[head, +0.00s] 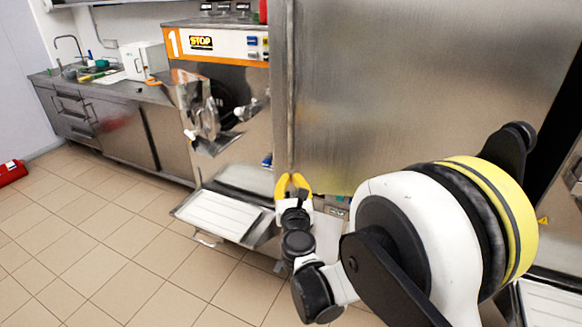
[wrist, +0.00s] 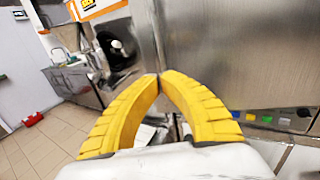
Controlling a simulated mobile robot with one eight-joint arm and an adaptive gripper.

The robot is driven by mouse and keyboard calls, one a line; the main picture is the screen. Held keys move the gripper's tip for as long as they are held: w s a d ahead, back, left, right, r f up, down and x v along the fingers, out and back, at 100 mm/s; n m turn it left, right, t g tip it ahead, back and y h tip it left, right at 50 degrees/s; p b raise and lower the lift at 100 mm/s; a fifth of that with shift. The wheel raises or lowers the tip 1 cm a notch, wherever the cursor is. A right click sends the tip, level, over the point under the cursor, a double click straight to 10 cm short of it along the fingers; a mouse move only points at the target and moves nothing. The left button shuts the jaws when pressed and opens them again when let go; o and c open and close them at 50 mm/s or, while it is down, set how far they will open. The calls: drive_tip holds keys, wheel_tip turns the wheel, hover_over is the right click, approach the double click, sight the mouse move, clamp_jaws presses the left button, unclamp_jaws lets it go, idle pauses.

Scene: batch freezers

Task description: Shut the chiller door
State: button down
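A large brushed-steel panel, which looks like the chiller door (head: 400,90), fills the right half of the head view. Its left vertical edge runs down beside the machine marked 1. The panel also fills the upper right of the wrist view (wrist: 235,50). I cannot tell how far it stands open; its hinge is not clear. My gripper (head: 292,177) has yellow fingers and is at the lower left corner of the panel, close to its edge. In the wrist view the fingertips (wrist: 160,76) meet, with nothing seen between them. Whether they touch the panel is unclear.
A batch freezer (head: 215,42) with an orange-edged STOP panel stands left of the door. Its drip tray (head: 212,213) sticks out low in front. A steel counter (head: 120,90) with a sink runs along the back left. A red object (head: 12,171) lies on open tiled floor.

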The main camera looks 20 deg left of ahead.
drive_tip(key=b+x, duration=0.2)
drive_tip(key=x, duration=1)
drive_tip(key=shift+w, duration=0.35)
drive_tip(key=shift+a, duration=0.15)
